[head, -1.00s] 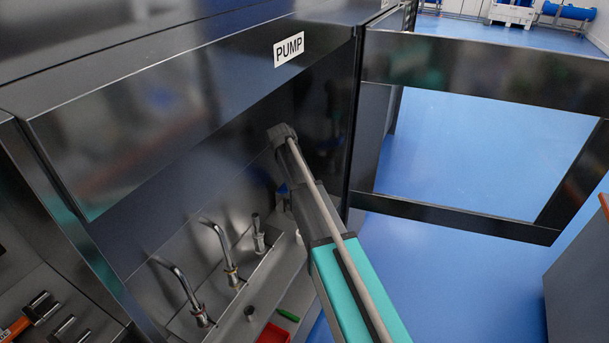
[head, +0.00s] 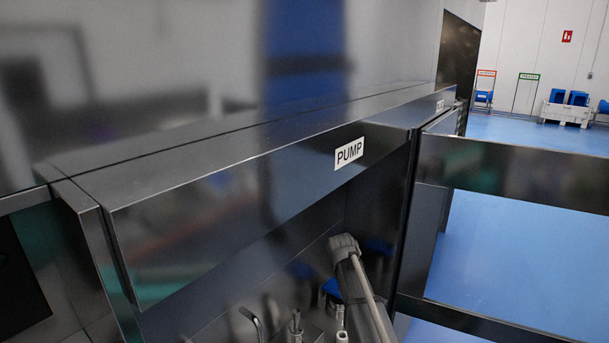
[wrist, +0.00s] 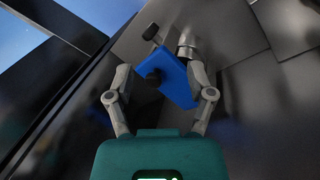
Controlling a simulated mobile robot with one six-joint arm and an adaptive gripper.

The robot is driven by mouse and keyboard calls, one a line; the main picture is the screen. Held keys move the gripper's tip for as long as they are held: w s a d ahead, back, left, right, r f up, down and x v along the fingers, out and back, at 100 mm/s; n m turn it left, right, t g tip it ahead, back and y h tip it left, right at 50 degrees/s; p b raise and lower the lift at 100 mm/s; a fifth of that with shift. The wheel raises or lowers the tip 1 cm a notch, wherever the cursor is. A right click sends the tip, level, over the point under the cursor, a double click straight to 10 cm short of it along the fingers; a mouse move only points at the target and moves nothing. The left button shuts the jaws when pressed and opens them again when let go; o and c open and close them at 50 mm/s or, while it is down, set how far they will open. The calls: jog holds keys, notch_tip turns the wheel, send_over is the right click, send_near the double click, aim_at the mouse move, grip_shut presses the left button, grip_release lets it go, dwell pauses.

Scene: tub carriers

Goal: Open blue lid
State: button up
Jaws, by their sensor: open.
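My gripper (wrist: 157,68) is open, with one finger on each side of the lid. Nothing is clearly gripped, and I cannot tell whether the right finger touches the lid. In the head view a small blue piece (head: 332,289), perhaps the same lid, shows just left of my arm inside the dark cabinet. My gripper's fingers do not show clearly there.
A dark glossy cabinet hood labelled PUMP (head: 349,152) overhangs my arm. Metal taps (head: 296,326) stand below it. A dark frame (head: 510,175) borders the right side. Blue floor (head: 535,240) lies open beyond. A white crate with blue tubs (head: 566,113) stands far back.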

jog(key=s+f+m+y, duration=0.1)
jog(key=s+y, duration=0.2)
jog(key=s, duration=1.9)
jog(key=shift+s+d+m+g, duration=0.2)
jog(key=shift+s+m+g, duration=0.1)
jog(key=shift+s, duration=0.05)
jog(key=c, duration=0.6)
jog(key=shift+w, duration=0.3)
grip_shut()
jog(key=w+d+r+m+p, duration=0.1)
jog(key=w+d+m, duration=0.2)
jog(key=w+m, duration=0.9)
jog(key=w+d+r+m+t, duration=0.1)
jog(key=w+d+m, duration=0.2)
jog(key=w+m, duration=0.9)
jog(key=shift+w+d+r+m+t+y+p, duration=0.15)
jog(key=shift+w+d+m+t+y+p, duration=0.15)
jog(key=shift+d+m+y+p, duration=0.1)
